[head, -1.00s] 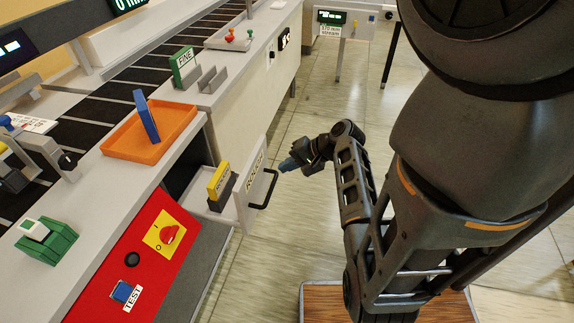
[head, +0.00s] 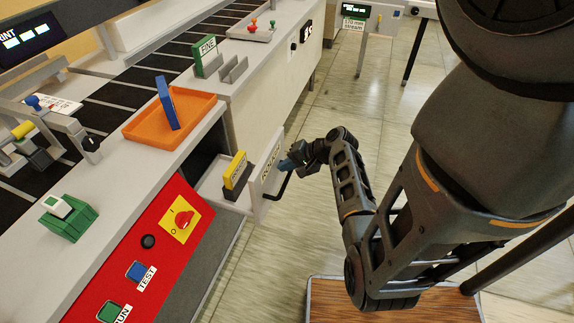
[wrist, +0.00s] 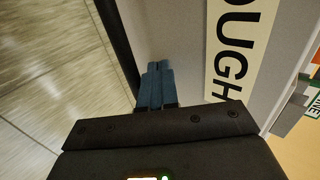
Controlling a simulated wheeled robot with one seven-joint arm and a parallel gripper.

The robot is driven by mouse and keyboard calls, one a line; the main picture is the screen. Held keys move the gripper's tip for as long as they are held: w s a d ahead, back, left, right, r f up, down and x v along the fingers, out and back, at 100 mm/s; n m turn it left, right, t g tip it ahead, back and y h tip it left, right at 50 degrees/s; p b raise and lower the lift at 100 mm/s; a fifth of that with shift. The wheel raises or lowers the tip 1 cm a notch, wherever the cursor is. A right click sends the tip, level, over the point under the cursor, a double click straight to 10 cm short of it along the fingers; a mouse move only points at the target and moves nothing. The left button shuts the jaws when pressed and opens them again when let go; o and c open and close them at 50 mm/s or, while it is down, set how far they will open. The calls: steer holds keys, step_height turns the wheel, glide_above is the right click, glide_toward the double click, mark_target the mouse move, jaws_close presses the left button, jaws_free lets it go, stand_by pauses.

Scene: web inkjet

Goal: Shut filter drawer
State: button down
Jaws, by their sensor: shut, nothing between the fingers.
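The filter drawer (head: 211,192) stands open, pulled out of the cabinet. Its light front panel (head: 262,190) has a ROUGH label and a black handle (head: 284,186). A yellow and dark filter block (head: 236,170) stands upright inside the drawer. My gripper (head: 288,164) is shut and empty at the front panel, by the upper part of the handle. In the wrist view, the blue fingertips (wrist: 157,68) are close together in front of the panel (wrist: 180,35), with the handle bar (wrist: 118,45) left of them. I cannot tell whether they touch the panel.
A red control panel (head: 135,243) with a knob and buttons lies left of the drawer. An orange tray (head: 190,120) holding a blue plate sits on the counter above. A green FINE block (head: 206,56) stands further back. The tiled floor (head: 330,110) right of the cabinet is clear.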

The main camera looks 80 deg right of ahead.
steer(key=w+d+b, duration=0.1)
steer(key=w+d, duration=0.1)
steer(key=w, duration=0.8)
steer(key=w+d+b, duration=0.1)
steer(key=w+d, duration=0.1)
steer(key=w, duration=0.8)
steer(key=shift+d, duration=0.4)
